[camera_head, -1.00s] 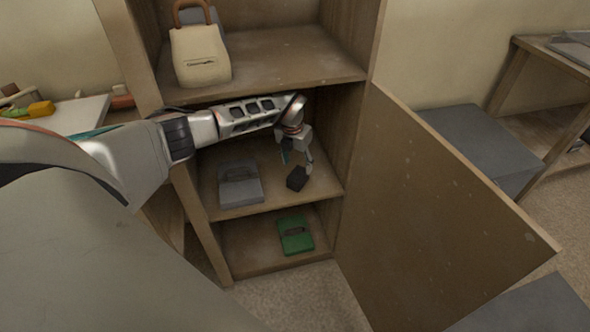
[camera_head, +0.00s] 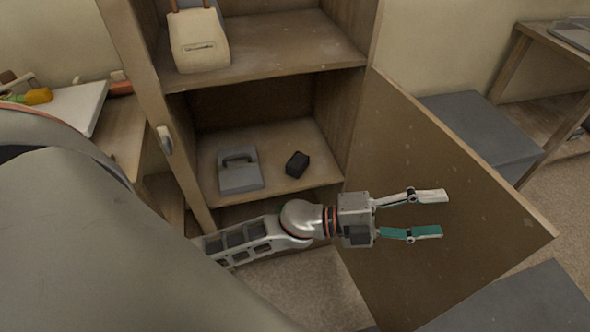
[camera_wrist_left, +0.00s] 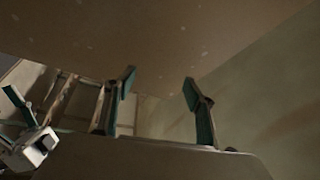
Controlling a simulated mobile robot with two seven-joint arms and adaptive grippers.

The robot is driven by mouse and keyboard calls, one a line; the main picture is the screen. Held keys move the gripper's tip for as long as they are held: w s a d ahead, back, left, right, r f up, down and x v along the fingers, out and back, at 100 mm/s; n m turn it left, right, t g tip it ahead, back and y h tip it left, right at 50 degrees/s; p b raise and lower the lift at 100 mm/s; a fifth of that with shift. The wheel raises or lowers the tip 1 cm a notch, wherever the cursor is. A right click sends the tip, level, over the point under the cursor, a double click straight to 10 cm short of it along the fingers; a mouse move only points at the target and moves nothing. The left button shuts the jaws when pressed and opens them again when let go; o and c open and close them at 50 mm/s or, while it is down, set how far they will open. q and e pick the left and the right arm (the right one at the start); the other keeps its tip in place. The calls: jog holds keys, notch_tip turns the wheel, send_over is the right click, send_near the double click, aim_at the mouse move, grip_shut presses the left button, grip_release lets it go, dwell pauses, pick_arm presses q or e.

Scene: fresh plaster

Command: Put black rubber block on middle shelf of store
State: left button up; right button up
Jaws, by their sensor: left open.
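The black rubber block (camera_head: 297,164) rests on the middle shelf (camera_head: 275,185) of the open wooden store, to the right of a grey case with a handle. No gripper touches it. My left gripper (camera_head: 432,214) is open and empty, outside the store, lower right of the block and in front of the open door. In the left wrist view its two fingers (camera_wrist_left: 158,88) stand apart with nothing between them. My right gripper does not clearly show in the head view.
The open store door (camera_head: 450,180) fills the right side beside my left gripper. The grey case (camera_head: 239,169) stands on the middle shelf. A cream bag-like thing (camera_head: 199,42) stands on the shelf above. Grey boxes (camera_head: 480,130) lie beyond the door. My left forearm hides the bottom shelf.

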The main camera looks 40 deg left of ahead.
pick_arm(q)
jog(key=a+f+n+t+y, duration=0.55)
jog(key=a+n, duration=0.25)
jog(key=n, duration=0.2)
jog(key=s+a+f+n+g+y, duration=0.2)
jog(key=s+a+f+n+y, duration=0.2)
jog(key=f, duration=0.7)
jog(key=s+a+f+n+g+y, duration=0.3)
jog(key=s+a+f+n+y, duration=0.2)
jog(key=s+a+f+n, duration=0.3)
notch_tip(320, 180, down, 4)
jog(key=shift+s+a, duration=0.9)
jog(key=shift+s, duration=0.3)
jog(key=shift+y, duration=0.25)
